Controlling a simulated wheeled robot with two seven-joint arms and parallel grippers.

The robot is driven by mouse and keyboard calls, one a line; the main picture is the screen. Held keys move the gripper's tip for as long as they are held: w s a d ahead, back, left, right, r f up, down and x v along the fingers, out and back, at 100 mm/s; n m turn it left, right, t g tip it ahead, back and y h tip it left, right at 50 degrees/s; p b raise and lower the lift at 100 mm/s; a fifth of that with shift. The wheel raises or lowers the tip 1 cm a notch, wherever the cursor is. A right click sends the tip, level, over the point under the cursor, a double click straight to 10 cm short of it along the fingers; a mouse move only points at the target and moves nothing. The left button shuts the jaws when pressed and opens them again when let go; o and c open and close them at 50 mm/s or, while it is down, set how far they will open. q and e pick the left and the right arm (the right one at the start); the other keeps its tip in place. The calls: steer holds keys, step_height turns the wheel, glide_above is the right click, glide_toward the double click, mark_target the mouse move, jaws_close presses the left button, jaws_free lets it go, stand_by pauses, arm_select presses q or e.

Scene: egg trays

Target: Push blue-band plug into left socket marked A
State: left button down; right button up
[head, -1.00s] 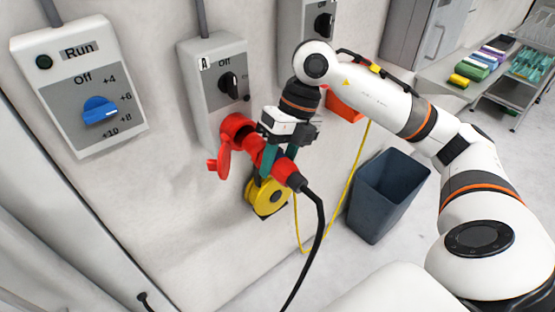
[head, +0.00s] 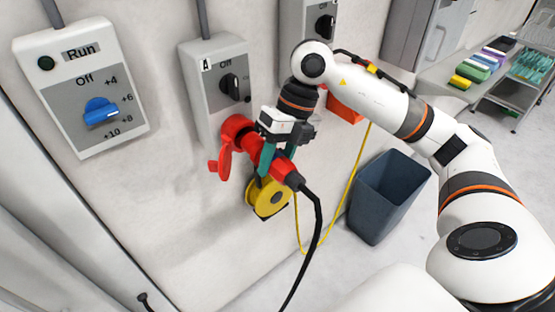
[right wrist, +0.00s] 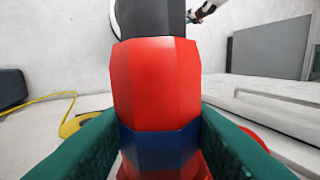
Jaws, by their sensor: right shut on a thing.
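The red plug (head: 284,171) trails a black cable down from its rear. My right gripper (head: 266,160) is shut on it with teal fingers. In the right wrist view the plug's red body (right wrist: 157,80) fills the middle, and its blue band (right wrist: 160,150) lies between the fingers (right wrist: 160,152). The red socket (head: 236,127) is under the grey switch box marked A (head: 203,82), with its red lid (head: 225,160) hanging open. The plug's front end is lined up with the socket mouth and close at it. How deep it sits is hidden.
A Run box (head: 60,105) with a blue dial is on the wall at left. Another switch box (head: 296,15) is to the right. A yellow reel (head: 267,200) hangs below the plug. A dark bin (head: 385,200) stands on the floor at right.

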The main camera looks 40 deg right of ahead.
mark_target(260, 139)
steer(key=shift+w+a+r+p, duration=0.1)
steer(key=shift+w+p, duration=0.2)
steer(key=shift+w, duration=1.05)
steer(key=shift+w+a+r+p, duration=0.1)
steer(key=shift+w+p, duration=0.15)
steer(key=shift+w, duration=1.1)
stand_by(2.5)
steer(key=o, duration=0.5)
steer(key=shift+f, duration=0.1)
steer(key=o, duration=0.7)
steer(key=shift+w, duration=0.15)
steer(key=shift+o, duration=0.2)
steer(key=shift+f, duration=0.1)
steer(key=b+v, duration=0.2)
steer(key=v, duration=1)
